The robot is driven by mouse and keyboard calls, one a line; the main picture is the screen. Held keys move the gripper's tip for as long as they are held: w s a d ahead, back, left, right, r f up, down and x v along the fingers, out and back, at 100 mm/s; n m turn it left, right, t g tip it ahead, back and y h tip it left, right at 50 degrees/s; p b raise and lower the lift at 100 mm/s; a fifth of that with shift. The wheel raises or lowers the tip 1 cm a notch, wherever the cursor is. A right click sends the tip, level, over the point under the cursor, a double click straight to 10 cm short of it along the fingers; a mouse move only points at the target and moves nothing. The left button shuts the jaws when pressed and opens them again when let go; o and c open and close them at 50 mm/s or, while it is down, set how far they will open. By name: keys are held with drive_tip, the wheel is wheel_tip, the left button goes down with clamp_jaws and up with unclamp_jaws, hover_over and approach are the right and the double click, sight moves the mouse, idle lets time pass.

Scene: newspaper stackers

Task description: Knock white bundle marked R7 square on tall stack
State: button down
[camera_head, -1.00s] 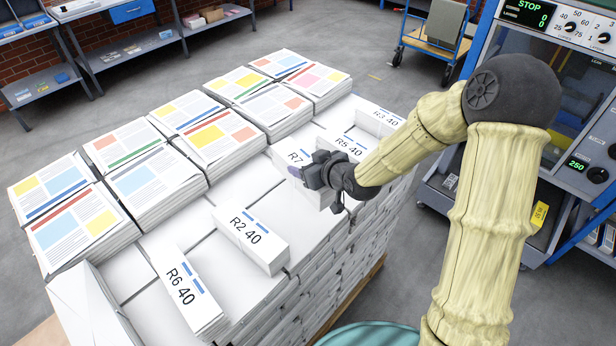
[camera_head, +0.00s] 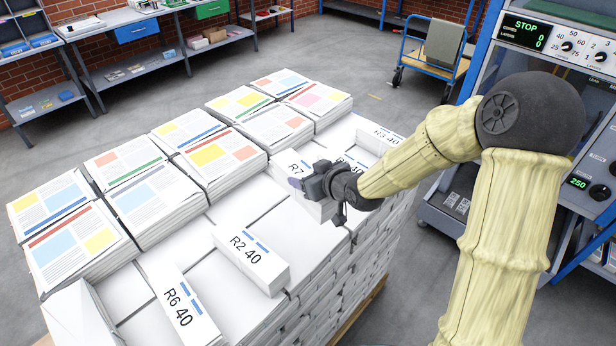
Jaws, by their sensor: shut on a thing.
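The white bundle marked R7 (camera_head: 288,163) lies on the near right part of the tall stack (camera_head: 315,260), its label partly covered by my gripper. My gripper (camera_head: 303,184) is at this bundle, reaching in from the right, and is shut on it. A small purple part shows at the gripper's tip. The exact contact is hidden behind the dark gripper body. I cannot tell how squarely the R7 bundle sits.
White bundles marked R2 40 (camera_head: 250,263) and R6 40 (camera_head: 180,312) lie nearer; R3 40 (camera_head: 380,137) and a partly covered one lie behind. Colour-printed newspaper piles (camera_head: 225,155) line the stack's far side. A machine (camera_head: 560,60) stands right, a blue cart (camera_head: 435,55) behind.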

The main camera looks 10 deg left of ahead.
drive_tip(key=shift+r, duration=0.1)
drive_tip(key=shift+w+a, duration=0.4)
drive_tip(key=shift+a, duration=0.05)
drive_tip(key=shift+n+g+y, duration=0.6)
drive_tip(key=shift+n+y, duration=0.1)
drive_tip(key=shift+n, duration=0.2)
drive_tip(key=p+x, duration=0.3)
drive_tip(key=x, duration=0.5)
drive_tip(key=shift+w+a+f, duration=0.1)
drive_tip(key=shift+w+f, duration=0.05)
drive_tip(key=shift+f, duration=0.05)
drive_tip(key=shift+w+a+f, duration=0.15)
drive_tip(key=shift+a+f, duration=0.1)
drive_tip(key=shift+f, duration=0.05)
drive_tip(key=shift+f+b, duration=1.05)
drive_tip(key=shift+f, duration=0.85)
drive_tip(key=shift+w+a+b, duration=0.15)
drive_tip(key=shift+w+a, duration=0.25)
drive_tip(key=shift+a, duration=0.2)
drive_tip(key=shift+w+a+b, duration=0.15)
drive_tip(key=shift+w+a, duration=0.25)
drive_tip(key=shift+a, duration=0.15)
